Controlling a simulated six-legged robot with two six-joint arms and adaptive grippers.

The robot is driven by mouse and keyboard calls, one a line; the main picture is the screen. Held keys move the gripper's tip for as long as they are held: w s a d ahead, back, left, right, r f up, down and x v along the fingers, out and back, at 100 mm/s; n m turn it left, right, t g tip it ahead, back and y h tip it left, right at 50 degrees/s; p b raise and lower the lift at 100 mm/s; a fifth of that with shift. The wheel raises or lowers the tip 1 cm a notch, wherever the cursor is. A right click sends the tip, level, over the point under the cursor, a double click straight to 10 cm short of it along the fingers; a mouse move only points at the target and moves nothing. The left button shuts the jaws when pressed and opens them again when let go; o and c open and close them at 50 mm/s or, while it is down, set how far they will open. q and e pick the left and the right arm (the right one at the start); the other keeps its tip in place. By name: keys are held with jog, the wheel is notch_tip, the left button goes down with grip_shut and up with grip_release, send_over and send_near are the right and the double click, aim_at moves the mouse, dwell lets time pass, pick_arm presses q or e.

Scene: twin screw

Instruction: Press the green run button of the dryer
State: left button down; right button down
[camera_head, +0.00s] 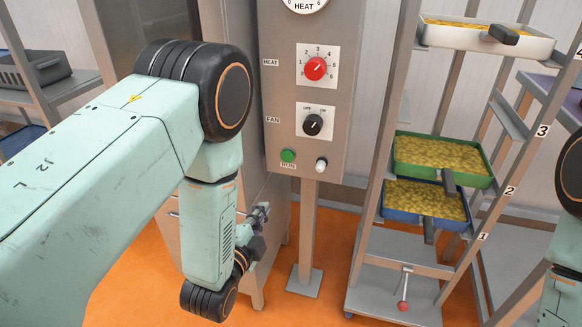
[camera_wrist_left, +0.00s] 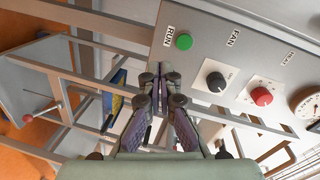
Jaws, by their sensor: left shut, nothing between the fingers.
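The green run button (camera_head: 288,155) sits at the lower left of the grey control panel (camera_head: 272,60), above a RUN label. In the left wrist view the button (camera_wrist_left: 184,41) shows beyond and slightly right of the fingertips. My left gripper (camera_head: 262,210) is below and left of the button in the head view, apart from the panel. In the left wrist view its fingers (camera_wrist_left: 161,76) are shut together with nothing between them. My right gripper is out of view; only part of its arm shows at the right edge.
The panel also has a red heat knob (camera_head: 315,68), a black fan knob (camera_head: 313,124) and a small white knob or lamp (camera_head: 321,164). To the right stands a rack (camera_head: 378,150) with a green tray (camera_head: 420,173), a blue tray (camera_head: 402,215) and a white tray (camera_head: 440,38).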

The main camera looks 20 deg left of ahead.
aim_at(286, 157)
pick_arm(q)
jog(key=r+m, duration=0.1)
jog(key=r+m+t, duration=0.1)
jog(key=m, duration=0.1)
jog(key=shift+w+r+t, duration=0.25)
jog(key=shift+r+t, duration=0.05)
jog(key=shift+r, duration=0.1)
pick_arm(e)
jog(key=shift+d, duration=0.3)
